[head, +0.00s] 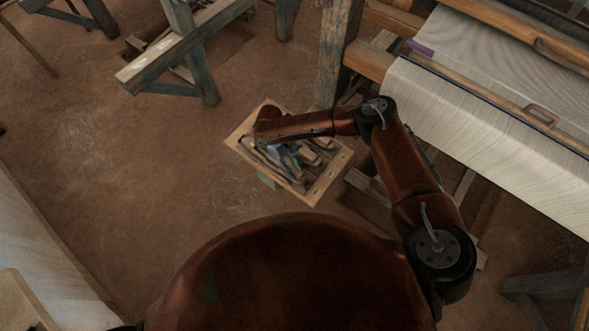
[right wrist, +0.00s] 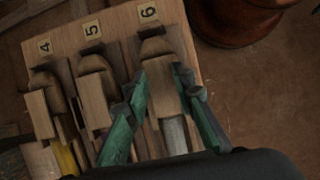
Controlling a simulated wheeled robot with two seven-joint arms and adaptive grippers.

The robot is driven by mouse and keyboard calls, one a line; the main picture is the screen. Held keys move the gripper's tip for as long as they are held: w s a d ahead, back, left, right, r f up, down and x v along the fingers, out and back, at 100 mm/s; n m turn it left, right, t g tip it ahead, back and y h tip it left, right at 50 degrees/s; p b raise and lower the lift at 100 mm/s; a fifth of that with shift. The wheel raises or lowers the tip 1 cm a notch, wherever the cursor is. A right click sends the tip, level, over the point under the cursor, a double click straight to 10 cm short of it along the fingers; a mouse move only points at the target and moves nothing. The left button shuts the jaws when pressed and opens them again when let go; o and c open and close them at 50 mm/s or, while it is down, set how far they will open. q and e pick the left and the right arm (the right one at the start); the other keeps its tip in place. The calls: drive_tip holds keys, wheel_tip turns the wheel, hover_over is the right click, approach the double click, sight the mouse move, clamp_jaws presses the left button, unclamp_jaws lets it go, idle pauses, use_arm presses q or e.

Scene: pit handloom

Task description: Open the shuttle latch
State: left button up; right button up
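A wooden board (head: 325,184) with several shuttles in slots lies below my right arm in the head view. In the right wrist view the board (right wrist: 119,19) carries labels 4, 5 and 6. Under label 6 a shuttle has a pale wooden block (right wrist: 160,88), which looks like its latch. My right gripper (right wrist: 162,84) has its green fingers apart, one on each side of this block. I cannot tell whether they touch it. In the head view my right gripper (head: 285,155) is small and partly hidden by my arm. My left gripper is not in view.
Shuttles with similar blocks sit under label 5 (right wrist: 94,96) and label 4 (right wrist: 40,112), close left of my fingers. The loom with white cloth (head: 480,120) stands right of the board, by a wooden post (head: 333,50). Earth floor left of the board is clear.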

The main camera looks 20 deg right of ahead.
drive_tip(key=shift+s+d+f, duration=0.1)
drive_tip(key=shift+d+f, duration=0.05)
drive_tip(key=shift+f, duration=0.3)
clamp_jaws()
